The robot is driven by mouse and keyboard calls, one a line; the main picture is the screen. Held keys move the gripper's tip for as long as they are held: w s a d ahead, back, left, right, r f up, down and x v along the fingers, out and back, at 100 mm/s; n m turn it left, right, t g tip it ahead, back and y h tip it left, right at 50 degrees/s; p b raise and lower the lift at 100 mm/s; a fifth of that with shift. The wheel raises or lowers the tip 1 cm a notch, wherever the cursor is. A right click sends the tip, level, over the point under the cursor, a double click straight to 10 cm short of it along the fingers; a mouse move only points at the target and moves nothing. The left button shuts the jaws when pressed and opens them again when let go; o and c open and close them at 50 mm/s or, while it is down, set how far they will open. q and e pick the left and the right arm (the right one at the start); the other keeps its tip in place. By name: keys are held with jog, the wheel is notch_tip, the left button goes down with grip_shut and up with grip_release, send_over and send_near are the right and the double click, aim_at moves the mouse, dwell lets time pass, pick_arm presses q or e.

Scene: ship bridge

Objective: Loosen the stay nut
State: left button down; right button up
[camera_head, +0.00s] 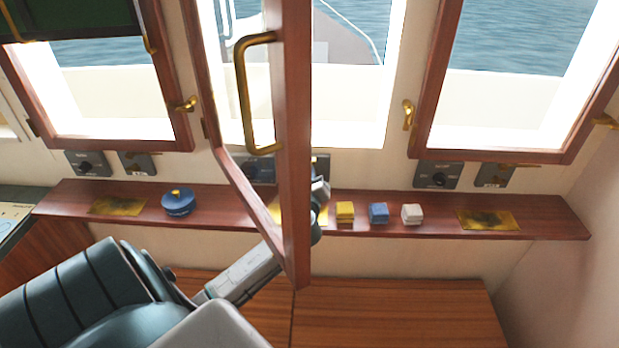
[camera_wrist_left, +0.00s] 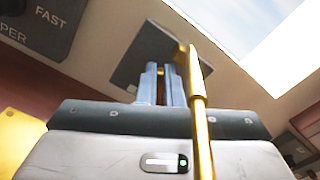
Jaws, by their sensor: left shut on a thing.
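The middle window (camera_head: 297,120) stands swung open, its wooden frame edge towards me, with a brass handle (camera_head: 241,85). My left gripper (camera_head: 320,188) reaches behind this frame to a dark wall plate (camera_head: 321,163) below the window opening; the frame hides part of the arm. In the left wrist view my left gripper (camera_wrist_left: 168,72) is shut on a small brass piece, seemingly the stay nut (camera_wrist_left: 179,70), in front of the dark plate (camera_wrist_left: 135,55). The fingers hide most of it. A brass rod (camera_wrist_left: 201,115) runs close beside the fingers. My right gripper is out of view.
The wooden shelf (camera_head: 120,215) below carries a round blue tin (camera_head: 178,204), a yellow block (camera_head: 345,212), a blue block (camera_head: 378,213), a white block (camera_head: 411,214) and brass plates (camera_head: 488,220). Other control plates (camera_head: 437,176) line the wall. The open frame crosses my arm.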

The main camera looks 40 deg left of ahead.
pick_arm(q)
jog(key=n, duration=0.1)
jog(key=f+n+b, duration=0.1)
jog(key=n, duration=0.1)
jog(key=shift+s+a+f+n+b, duration=0.15)
jog(key=shift+s+f+n+b, duration=0.05)
jog(key=shift+f+n+b, duration=0.2)
jog(key=n+b, duration=0.1)
jog(key=n, duration=0.1)
jog(key=shift+s+a+f+n, duration=0.1)
jog(key=shift+n, duration=0.2)
jog(key=n+b, duration=0.2)
jog(key=n, duration=0.1)
jog(key=shift+f, duration=0.15)
jog(key=shift+n+b, duration=0.75)
jog(key=shift+n, duration=0.45)
jog(key=c, duration=1.6)
grip_release()
jog(key=shift+o, duration=0.5)
jog(key=shift+w+r, duration=0.2)
jog(key=shift+r, duration=0.05)
